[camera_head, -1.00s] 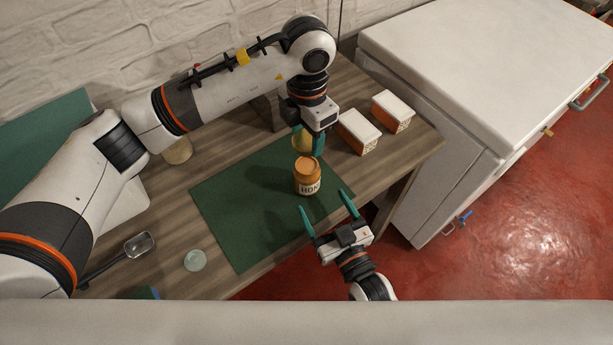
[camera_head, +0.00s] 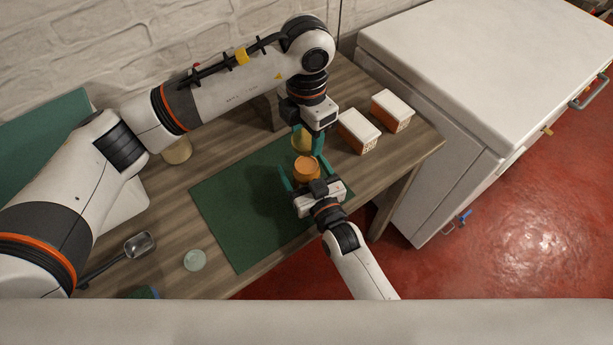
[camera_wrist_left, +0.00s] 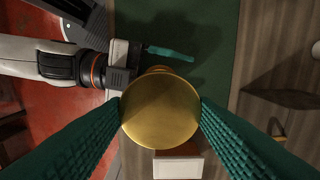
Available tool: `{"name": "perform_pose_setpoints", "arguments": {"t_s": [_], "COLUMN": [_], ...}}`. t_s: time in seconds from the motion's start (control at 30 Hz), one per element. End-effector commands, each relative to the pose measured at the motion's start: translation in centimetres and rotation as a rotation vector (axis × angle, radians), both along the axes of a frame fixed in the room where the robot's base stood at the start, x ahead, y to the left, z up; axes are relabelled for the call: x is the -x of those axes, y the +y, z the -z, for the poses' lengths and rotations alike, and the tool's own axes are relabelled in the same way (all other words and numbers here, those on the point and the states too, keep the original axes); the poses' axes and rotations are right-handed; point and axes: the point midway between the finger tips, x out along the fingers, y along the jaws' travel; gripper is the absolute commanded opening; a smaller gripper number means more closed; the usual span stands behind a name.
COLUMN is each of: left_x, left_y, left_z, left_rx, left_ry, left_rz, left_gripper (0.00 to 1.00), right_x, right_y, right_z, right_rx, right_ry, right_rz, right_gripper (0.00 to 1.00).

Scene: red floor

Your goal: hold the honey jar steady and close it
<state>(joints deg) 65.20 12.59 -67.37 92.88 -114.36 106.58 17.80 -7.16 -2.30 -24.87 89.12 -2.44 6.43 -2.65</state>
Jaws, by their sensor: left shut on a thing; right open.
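The honey jar (camera_head: 306,170), orange-brown and upright, stands on the green mat (camera_head: 230,200); its label is hidden behind my right gripper. My left gripper (camera_head: 308,140) is shut on a round gold lid (camera_head: 301,142) just behind the jar in the head view. The lid (camera_wrist_left: 160,112) fills the space between the fingers in the left wrist view and is apart from the jar in the head view. My right gripper (camera_head: 305,170) is open, with its fingers on either side of the jar. Whether they touch it, I cannot tell.
Two white-topped boxes (camera_head: 358,131) (camera_head: 391,111) stand on the wooden table to the right. A metal scoop (camera_head: 138,245), a small pale round dish (camera_head: 195,260) and another jar (camera_head: 177,150) are at left. A white cabinet (camera_head: 480,60) stands beyond. The mat's left part is clear.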

Motion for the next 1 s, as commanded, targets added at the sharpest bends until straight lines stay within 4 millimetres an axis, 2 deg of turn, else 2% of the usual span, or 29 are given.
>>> {"name": "perform_pose_setpoints", "arguments": {"t_s": [0.07, 0.4, 0.5, 0.57, 0.9, 1.0], "left_x": [0.0, 0.0, 0.0, 0.0, 0.1, 0.0], "left_y": [0.0, 0.0, 0.0, 0.0, 0.0, 0.0], "left_z": [0.0, 0.0, 0.0, 0.2, 4.6, 5.0], "left_rx": [0.0, 0.0, 0.0, -0.001, -0.001, -0.001], "left_ry": [0.0, 0.0, 0.0, 0.001, 0.001, -0.001], "left_rz": [0.0, 0.0, 0.0, 0.0, -0.001, -0.001], "left_gripper": [0.31, 0.31, 0.31, 0.31, 0.31, 0.31], "right_x": [0.0, 0.0, 0.0, 0.1, 0.1, 0.1], "right_y": [0.0, 0.0, 0.0, 0.0, 0.0, 0.0], "right_z": [0.0, 0.0, 0.0, 0.0, 0.0, 0.0], "right_rx": [0.0, 0.0, 0.0, 0.0, 0.0, 0.0], "right_ry": [0.0, 0.0, 0.0, 0.0, 0.001, 0.001], "right_rz": [0.0, 0.0, 0.0, 0.0, 0.0, 0.0], "right_gripper": [0.81, 0.27, 0.14, 0.14, 0.14, 0.14]}}
